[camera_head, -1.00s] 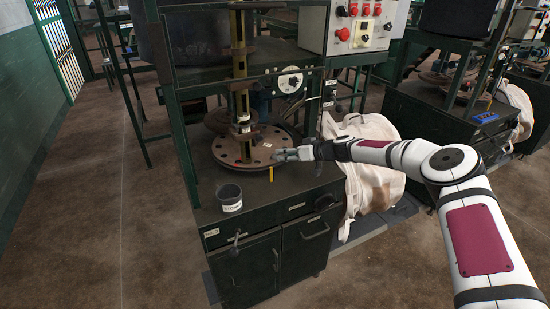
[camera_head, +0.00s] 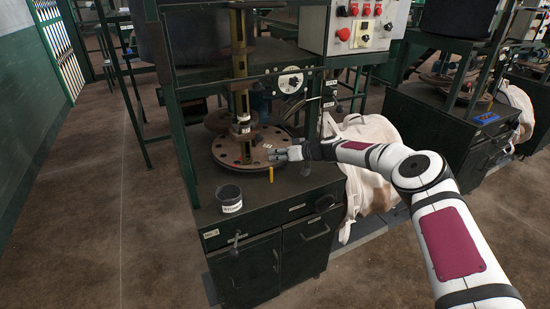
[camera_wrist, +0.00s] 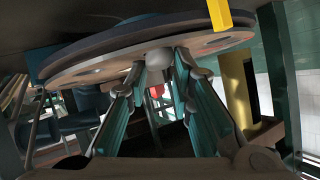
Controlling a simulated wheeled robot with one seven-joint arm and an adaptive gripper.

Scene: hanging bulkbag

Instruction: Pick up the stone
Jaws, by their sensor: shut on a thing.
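A small pale grey stone (camera_wrist: 160,57) shows in the wrist view between the tips of my gripper (camera_wrist: 162,66), at the edge of the round metal plate (camera_wrist: 122,72). My gripper is shut on the stone. In the head view my gripper (camera_head: 280,154) reaches in from the right, low at the right front of the plate (camera_head: 228,154). The stone cannot be made out in the head view. I cannot tell whether it still touches the plate.
A dark cup (camera_head: 230,197) with a white label stands at the bench's front left corner. A yellow bar (camera_head: 271,174) stands at the plate's front edge. A post (camera_head: 240,75) rises from the plate. A control box (camera_head: 362,25) and a white bulk bag (camera_head: 368,165) are to the right.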

